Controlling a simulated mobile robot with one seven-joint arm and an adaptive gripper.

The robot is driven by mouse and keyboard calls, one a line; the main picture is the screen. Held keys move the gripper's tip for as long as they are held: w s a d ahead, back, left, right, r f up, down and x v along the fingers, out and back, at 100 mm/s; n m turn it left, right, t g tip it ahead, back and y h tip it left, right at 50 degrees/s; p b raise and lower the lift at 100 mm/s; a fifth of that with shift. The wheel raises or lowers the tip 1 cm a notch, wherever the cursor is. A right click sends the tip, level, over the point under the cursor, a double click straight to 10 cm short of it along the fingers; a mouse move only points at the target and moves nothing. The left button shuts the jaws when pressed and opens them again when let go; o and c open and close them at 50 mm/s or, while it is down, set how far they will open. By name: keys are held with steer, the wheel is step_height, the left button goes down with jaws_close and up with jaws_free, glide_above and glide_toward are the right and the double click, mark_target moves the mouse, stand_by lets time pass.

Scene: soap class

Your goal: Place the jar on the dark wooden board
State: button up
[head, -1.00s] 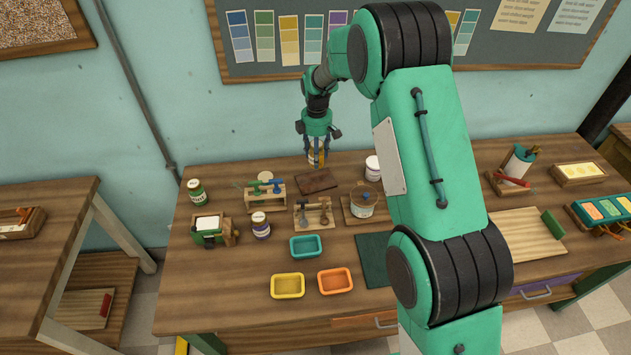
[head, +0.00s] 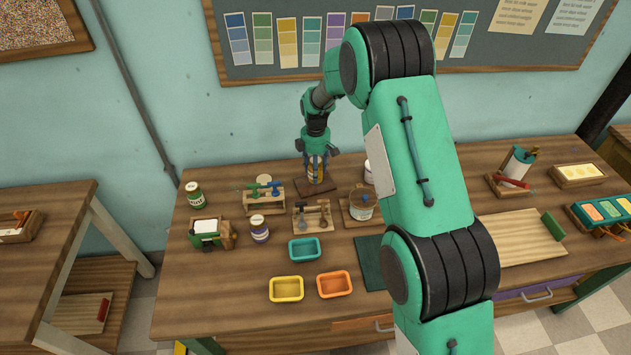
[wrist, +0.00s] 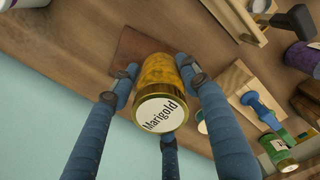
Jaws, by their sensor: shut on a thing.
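My gripper (head: 315,164) is shut on a jar with yellow contents (head: 316,174). In the wrist view the jar (wrist: 158,72) shows a gold lid rim and a white round label reading "Marigold", with blue fingers around it. The jar looks about upright. The dark wooden board (head: 312,188) lies at the back of the table, directly under the jar in the head view. In the wrist view the board (wrist: 128,50) shows behind the jar, partly hidden by it. I cannot tell whether the jar's base touches the board.
A tool rack (head: 263,199) stands left of the board, and another rack (head: 312,218) in front of it. A white jar (head: 368,172) and a tub on a wooden stand (head: 361,207) are to the right. A green jar (head: 194,194) is farther left. Coloured trays (head: 304,249) lie in front.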

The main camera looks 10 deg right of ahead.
steer(key=shift+f, duration=0.6)
steer(key=shift+f, duration=0.1)
steer(key=shift+f+b, duration=0.35)
steer(key=shift+f, duration=1.45)
steer(key=shift+f, duration=0.15)
steer(key=o, duration=1.4)
step_height(320, 180, up, 12)
steer(key=shift+r+p, duration=0.15)
steer(key=shift+p, duration=0.85)
steer(key=shift+r, duration=0.1)
